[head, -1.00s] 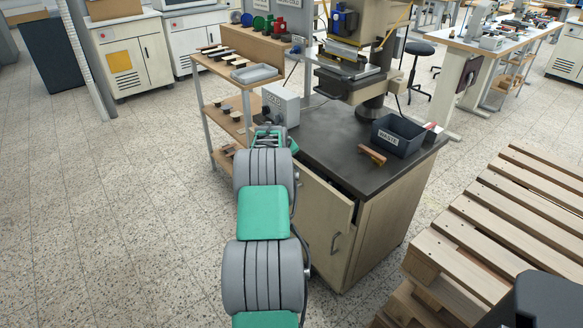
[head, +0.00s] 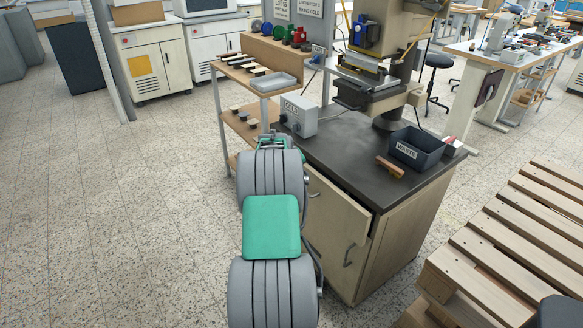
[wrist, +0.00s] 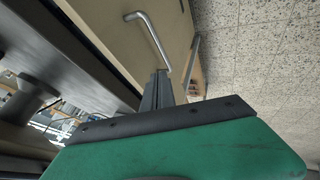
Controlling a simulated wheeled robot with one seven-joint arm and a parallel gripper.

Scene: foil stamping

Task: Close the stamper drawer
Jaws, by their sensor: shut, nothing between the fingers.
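The stamper stands on a dark-topped wooden cabinet (head: 415,225). A pale wooden front panel with a bar handle (head: 347,256), seemingly the drawer front (head: 330,215), sits slightly out from the cabinet, with a dark gap under the worktop. My arm hides its left part. In the wrist view, a wooden front (wrist: 110,15) with a metal bar handle (wrist: 150,38) lies beyond my gripper (wrist: 158,82). The fingers are shut and empty, pointing at the wood near the handle's end; I cannot tell whether they touch. In the head view my gripper (head: 273,143) is mostly hidden behind my arm.
On the worktop are a grey control box (head: 299,115), the stamping press (head: 370,85), a dark waste bin (head: 417,148) and a small wooden-handled tool (head: 390,167). A shelf rack (head: 250,95) stands left of the cabinet. Wooden pallets (head: 500,235) lie at right. Floor at left is clear.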

